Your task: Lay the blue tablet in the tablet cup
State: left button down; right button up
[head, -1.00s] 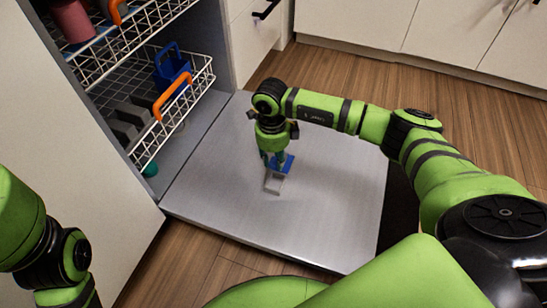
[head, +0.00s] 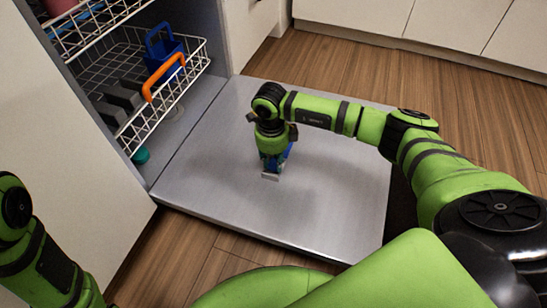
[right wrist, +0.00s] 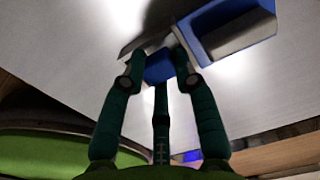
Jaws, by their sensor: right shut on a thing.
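The blue tablet (right wrist: 160,66) is between the fingertips of my right gripper in the right wrist view. My right gripper (right wrist: 159,68) is shut on it, just above the door. In the head view, my right gripper (head: 271,166) points down over the tablet cup and hides much of it. The cup's grey part (head: 270,177) shows below the fingers, and a blue part (head: 289,151) shows behind them. In the right wrist view, a blue and grey part of the cup (right wrist: 235,32) lies at the upper right of the tablet. My left gripper is out of view.
The tablet cup is on the open metal door (head: 325,190), which is otherwise clear. A lower wire rack (head: 140,135) with an orange handle (head: 163,78) holds a blue caddy (head: 163,52) and grey items (head: 122,97). A white panel (head: 70,130) stands at the left.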

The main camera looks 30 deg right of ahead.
jog(key=shift+f, duration=0.15)
jog(key=o, duration=0.9)
jog(key=shift+f, duration=0.1)
jog(key=shift+s, duration=0.1)
notch_tip(320, 180, up, 12)
jog(key=shift+w+a, duration=0.2)
jog(key=shift+a, duration=0.05)
dwell(0.6)
